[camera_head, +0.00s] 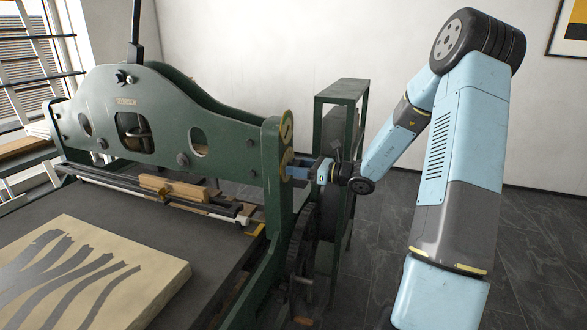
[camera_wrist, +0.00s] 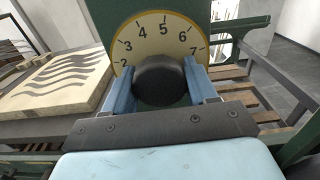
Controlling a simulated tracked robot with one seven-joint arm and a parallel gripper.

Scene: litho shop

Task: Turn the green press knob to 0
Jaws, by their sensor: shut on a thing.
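The knob (camera_wrist: 160,80) looks dark, almost black, and round in the wrist view. It sits in front of a cream dial plate (camera_wrist: 160,32) with black numerals; 2 to 7 show, with 5 near the top. The plate's lower part is hidden, and I see no clear pointer mark on the knob. My gripper (camera_wrist: 159,84) is shut on the knob, with one blue finger on each side. In the head view my gripper (camera_head: 303,170) reaches from the right to the lower yellow dial on the end of the green press frame (camera_head: 180,125), hiding most of the knob.
A second yellow dial (camera_head: 286,128) sits just above. A green upright frame (camera_head: 342,90) stands close behind my gripper. Below are a dark spoked wheel (camera_head: 300,245) and the press bed (camera_head: 215,250), bearing a pale stone (camera_head: 150,290) with dark wavy stripes. Open floor (camera_head: 540,240) lies at right.

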